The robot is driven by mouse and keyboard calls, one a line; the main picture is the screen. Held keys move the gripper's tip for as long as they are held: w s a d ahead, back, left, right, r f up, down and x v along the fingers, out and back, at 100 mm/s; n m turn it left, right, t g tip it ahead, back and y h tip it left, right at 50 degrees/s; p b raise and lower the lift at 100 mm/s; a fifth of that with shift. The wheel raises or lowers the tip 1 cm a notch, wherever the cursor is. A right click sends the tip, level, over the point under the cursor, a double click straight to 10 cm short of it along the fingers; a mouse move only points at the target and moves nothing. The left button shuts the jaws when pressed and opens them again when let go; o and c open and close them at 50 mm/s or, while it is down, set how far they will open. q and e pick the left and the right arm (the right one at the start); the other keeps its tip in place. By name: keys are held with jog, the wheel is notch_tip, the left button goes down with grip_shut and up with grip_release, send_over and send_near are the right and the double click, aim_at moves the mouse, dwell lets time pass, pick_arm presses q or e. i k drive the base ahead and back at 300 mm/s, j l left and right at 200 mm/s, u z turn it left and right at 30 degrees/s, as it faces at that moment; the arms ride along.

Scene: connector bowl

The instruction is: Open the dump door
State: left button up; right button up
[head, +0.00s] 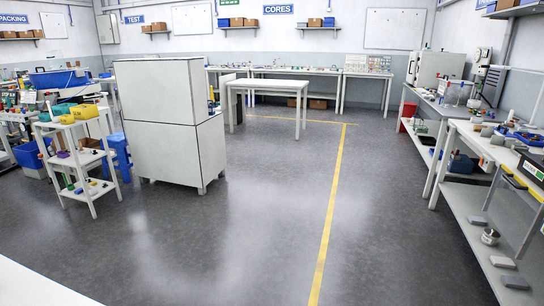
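Neither of my grippers is in view. I cannot pick out a dump door for certain. A white boxy machine (437,68) stands on the right-hand bench towards the back; whether it has a dump door is too small to tell. A tall white cabinet (168,125) stands on the floor left of centre, and no open door shows on it.
A white shelf cart (84,190) with coloured bins stands left of the cabinet. A white table (268,86) stands at the back. Cluttered benches (455,112) line the right wall. The grey floor (250,220) is clear in the middle, with a yellow line (328,220).

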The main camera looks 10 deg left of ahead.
aim_at(50, 97)
jog(key=i+l, duration=0.1)
jog(key=i, duration=0.55)
jog(key=i+l+u, duration=0.1)
jog(key=i, duration=0.55)
jog(key=i+j+u, duration=0.15)
jog(key=i+u, duration=0.8)
jog(key=i+l+u, duration=0.1)
jog(key=i+u, duration=0.25)
jog(key=u, duration=0.15)
jog(key=i+u, duration=0.45)
jog(key=i, duration=1.1)
jog(key=i+l, duration=0.1)
jog(key=i, duration=0.45)
jog(key=i+u, duration=0.1)
jog(key=i, duration=0.45)
jog(key=i+l, duration=0.15)
jog(key=i, duration=0.4)
jog(key=i+l+u, duration=0.1)
jog(key=i, duration=0.45)
jog(key=i+j+z, duration=0.1)
jog(key=i+j, duration=0.55)
jog(key=i+j+z, duration=0.1)
jog(key=i+j, duration=0.6)
jog(key=i+j+z, duration=0.1)
jog(key=i+j, duration=1.1)
jog(key=j, duration=0.3)
jog(key=i+z, duration=0.05)
